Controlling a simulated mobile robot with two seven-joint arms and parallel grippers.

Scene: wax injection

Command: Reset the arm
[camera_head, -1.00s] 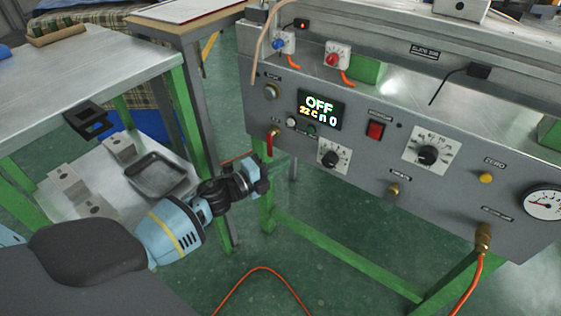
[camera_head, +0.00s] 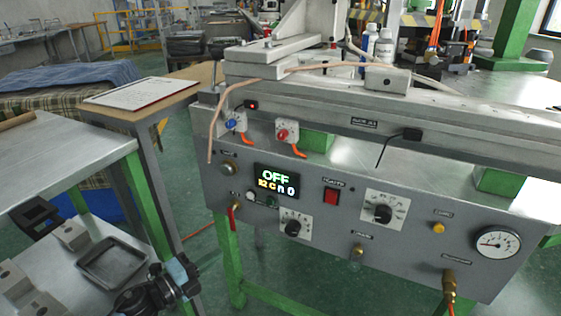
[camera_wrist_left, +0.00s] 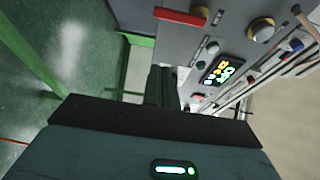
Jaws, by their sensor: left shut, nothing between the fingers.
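My left gripper (camera_head: 185,272) is low in the head view, left of the wax injection machine's panel (camera_head: 330,250) and below its front. It is shut and empty. The left wrist view shows the shut fingers (camera_wrist_left: 162,86) pointing toward the panel and apart from it. A red lever (camera_head: 233,215) sits at the panel's lower left, and appears large in the left wrist view (camera_wrist_left: 181,16). My right gripper is not in view.
A metal table (camera_head: 60,160) with green legs stands at the left. A dark tray (camera_head: 112,262) and grey blocks (camera_head: 70,236) lie on its lower shelf. A wooden table (camera_head: 150,108) holds a white board. A pressure gauge (camera_head: 497,243) is at the panel's right.

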